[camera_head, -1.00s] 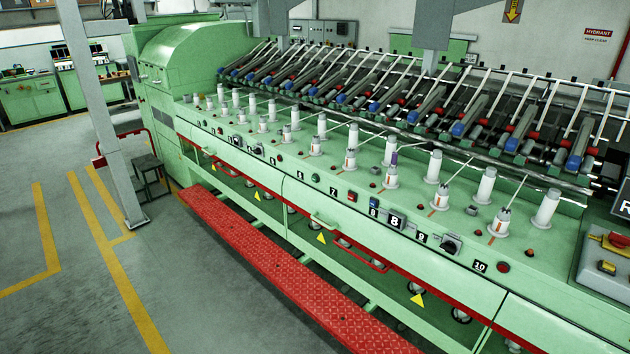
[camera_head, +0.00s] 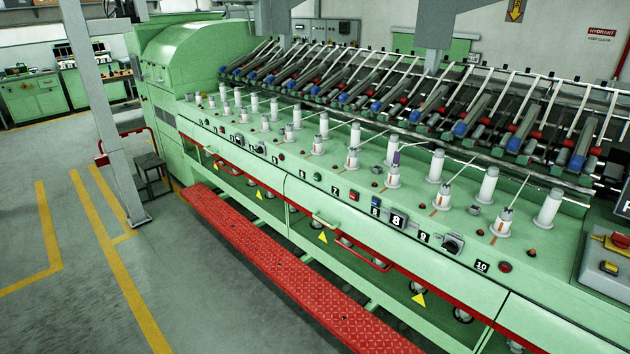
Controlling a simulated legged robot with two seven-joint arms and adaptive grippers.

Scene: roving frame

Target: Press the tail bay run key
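A long green spinning machine (camera_head: 300,205) runs from the back left to the front right. Its sloped front panel carries numbered bays with small round keys and switches. The label for bay 10 (camera_head: 482,266) is near the right, with a red round button (camera_head: 505,267) beside it. A black rotary switch (camera_head: 453,244) sits by the label for bay 9 (camera_head: 423,237). A red button (camera_head: 354,196) is by label 7. Which key is the tail bay run key, I cannot tell. Neither of my grippers is in view.
A red tread-plate step (camera_head: 290,270) runs along the machine's front. A grey post (camera_head: 112,130) and a small dark stool (camera_head: 151,172) stand at the left. A grey control box (camera_head: 605,262) with a red-and-yellow switch is at the right edge. The left floor is open.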

